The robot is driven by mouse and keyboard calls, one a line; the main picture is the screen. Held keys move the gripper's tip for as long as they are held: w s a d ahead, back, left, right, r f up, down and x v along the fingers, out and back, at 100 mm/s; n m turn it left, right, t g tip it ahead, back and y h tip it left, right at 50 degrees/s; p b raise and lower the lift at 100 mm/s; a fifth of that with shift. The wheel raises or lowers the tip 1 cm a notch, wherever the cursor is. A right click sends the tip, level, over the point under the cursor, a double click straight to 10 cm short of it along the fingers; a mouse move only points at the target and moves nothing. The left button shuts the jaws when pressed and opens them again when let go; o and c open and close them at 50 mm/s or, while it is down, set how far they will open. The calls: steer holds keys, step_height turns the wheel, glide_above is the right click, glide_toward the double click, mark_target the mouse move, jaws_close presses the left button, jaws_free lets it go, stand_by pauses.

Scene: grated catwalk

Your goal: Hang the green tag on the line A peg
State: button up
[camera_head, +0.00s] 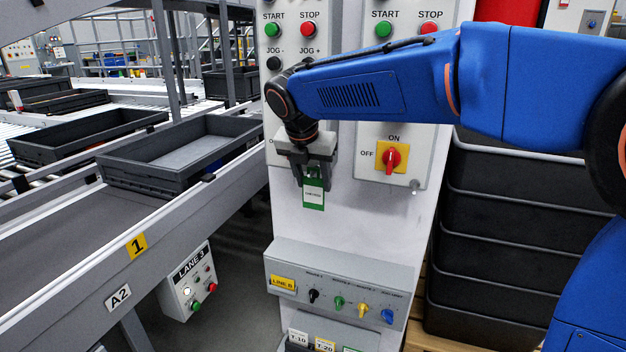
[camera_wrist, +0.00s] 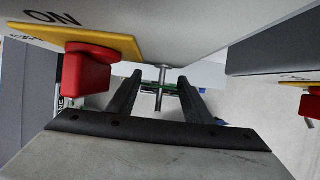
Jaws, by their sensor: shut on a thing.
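My gripper (camera_head: 308,172) is shut on the green tag (camera_head: 313,196), which hangs upright below the fingers with a white label on its face. In the wrist view my fingers (camera_wrist: 160,88) show a thin strip of green between their tips. A metal peg (camera_wrist: 162,74) shows there too, close to the fingertips and beside a red knob (camera_wrist: 88,72). I cannot tell whether the tag touches the peg or is around it. My gripper covers the lower part of the left switch panel, and I cannot read a line A label.
A right switch panel (camera_head: 424,160) has a red knob on yellow (camera_head: 393,156) and a small metal peg (camera_head: 414,184) at its lower edge. A grey box (camera_head: 340,285) with several knobs and a LINE B label juts out below. Black crates (camera_head: 510,230) stand right, a conveyor (camera_head: 60,250) left.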

stand_by(0.3)
steer(key=o, duration=1.1)
steer(key=shift+r, duration=0.15)
